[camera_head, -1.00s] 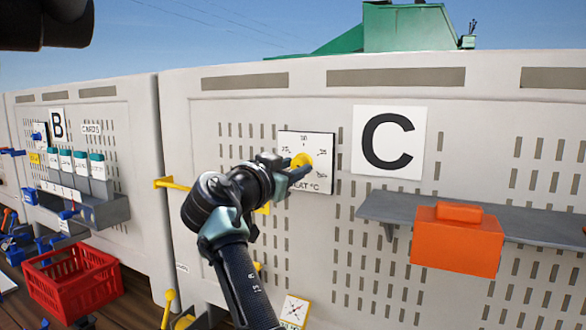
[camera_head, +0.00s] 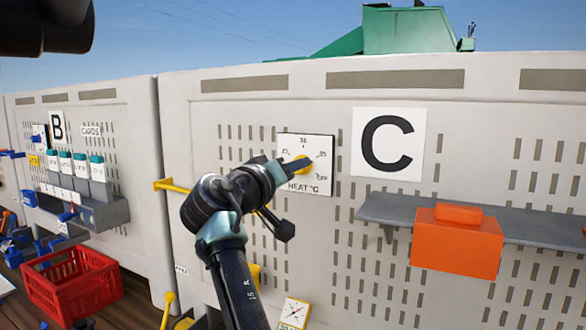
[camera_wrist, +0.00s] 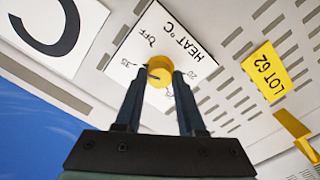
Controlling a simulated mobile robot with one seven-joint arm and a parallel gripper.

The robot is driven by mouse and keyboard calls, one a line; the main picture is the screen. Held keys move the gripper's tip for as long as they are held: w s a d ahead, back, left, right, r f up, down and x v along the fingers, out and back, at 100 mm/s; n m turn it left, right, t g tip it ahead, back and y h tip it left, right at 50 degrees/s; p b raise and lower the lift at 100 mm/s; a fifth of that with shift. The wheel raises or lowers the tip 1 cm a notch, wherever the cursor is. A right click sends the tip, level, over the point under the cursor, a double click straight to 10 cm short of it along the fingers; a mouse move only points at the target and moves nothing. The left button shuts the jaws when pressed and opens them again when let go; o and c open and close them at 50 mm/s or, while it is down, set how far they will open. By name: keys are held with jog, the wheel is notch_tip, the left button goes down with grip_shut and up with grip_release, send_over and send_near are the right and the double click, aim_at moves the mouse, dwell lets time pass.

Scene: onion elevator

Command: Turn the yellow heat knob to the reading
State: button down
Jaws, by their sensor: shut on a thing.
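The yellow heat knob (camera_head: 304,163) sits on a white square plate (camera_head: 318,146) marked HEAT °C on the grey wall, left of the big C sign. My gripper (camera_head: 287,168) reaches the knob from the left, its fingers at the knob's sides. In the wrist view the knob (camera_wrist: 159,72) is between the two dark fingertips of my gripper (camera_wrist: 160,78), which are shut on it. The plate (camera_wrist: 185,32) there shows OFF and numbers around the knob. The knob's pointer is too small and too covered to read.
A grey shelf (camera_head: 540,226) with an orange box (camera_head: 457,242) is to the right. A white card with a dial-like mark (camera_head: 294,312) is low on the wall. A yellow LOT 62 label (camera_wrist: 270,72) shows in the wrist view. A red crate (camera_head: 75,283) stands at left.

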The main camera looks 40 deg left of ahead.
jog(key=n+p, duration=0.4)
jog(key=n, duration=0.9)
jog(key=shift+p, duration=0.3)
jog(key=shift+n, duration=0.5)
jog(key=c, duration=0.5)
grip_release()
jog(key=shift+s, duration=0.15)
